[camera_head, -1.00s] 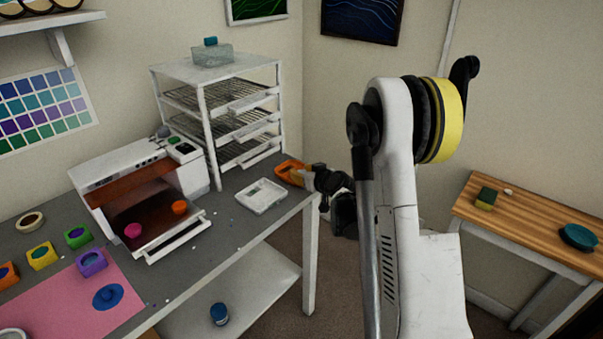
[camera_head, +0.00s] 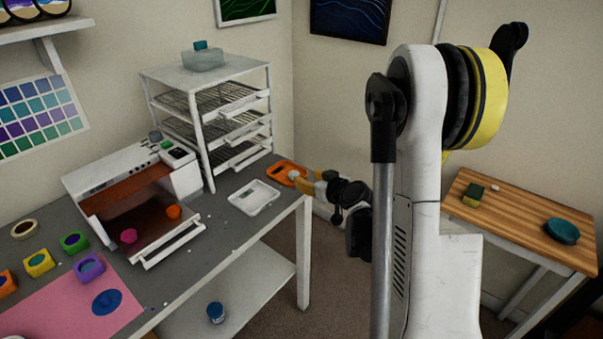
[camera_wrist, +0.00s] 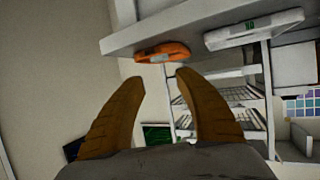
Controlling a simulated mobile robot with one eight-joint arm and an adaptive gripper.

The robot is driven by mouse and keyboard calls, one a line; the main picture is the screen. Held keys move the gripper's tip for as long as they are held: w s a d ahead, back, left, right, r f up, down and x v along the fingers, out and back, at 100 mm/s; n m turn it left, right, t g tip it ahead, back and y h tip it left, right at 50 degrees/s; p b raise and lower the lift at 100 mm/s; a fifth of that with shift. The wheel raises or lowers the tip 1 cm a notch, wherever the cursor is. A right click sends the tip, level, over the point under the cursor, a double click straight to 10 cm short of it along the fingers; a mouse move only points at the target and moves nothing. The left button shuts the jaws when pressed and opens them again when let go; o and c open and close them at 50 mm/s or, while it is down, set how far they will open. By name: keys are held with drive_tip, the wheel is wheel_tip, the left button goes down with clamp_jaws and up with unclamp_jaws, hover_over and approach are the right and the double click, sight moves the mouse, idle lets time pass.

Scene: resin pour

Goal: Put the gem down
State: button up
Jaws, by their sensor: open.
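My gripper (camera_head: 313,183) is at the right end of the grey table, beside the orange tray (camera_head: 281,170). In the wrist view my gripper (camera_wrist: 160,82) has its two brown fingers spread with nothing between them. The orange tray (camera_wrist: 163,52) shows beyond the fingertips, apart from them, at the table edge. A small pale spot (camera_head: 294,175) shows at the tray near my fingertips; I cannot tell whether it is the gem. No gem can be made out clearly in either view.
A white flat device (camera_head: 254,197) lies left of the orange tray. A white rack (camera_head: 207,75) stands behind. An open white machine (camera_head: 136,190) holds a pink piece (camera_head: 129,236) and an orange piece (camera_head: 173,212). A wooden table (camera_head: 515,215) stands at right.

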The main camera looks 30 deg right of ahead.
drive_tip(key=s+a+r+g+y, duration=0.1)
drive_tip(key=s+a+r, duration=0.15)
drive_tip(key=a, duration=0.25)
drive_tip(key=s+a+r+n+g, duration=0.1)
drive_tip(key=s+a+r, duration=0.15)
drive_tip(key=a, duration=0.25)
drive_tip(key=s+a+r+g+y, duration=0.1)
drive_tip(key=s+a+r, duration=0.15)
drive_tip(key=a, duration=0.25)
drive_tip(key=s+a+r+g, duration=0.1)
drive_tip(key=s+a, duration=0.2)
drive_tip(key=s, duration=0.6)
drive_tip(key=s+a+r+g+h, duration=0.1)
drive_tip(key=s+a, duration=0.3)
drive_tip(key=s, duration=0.5)
drive_tip(key=shift+s+a+r+g, duration=0.15)
drive_tip(key=shift+s+a+g, duration=0.1)
drive_tip(key=shift+g, duration=0.55)
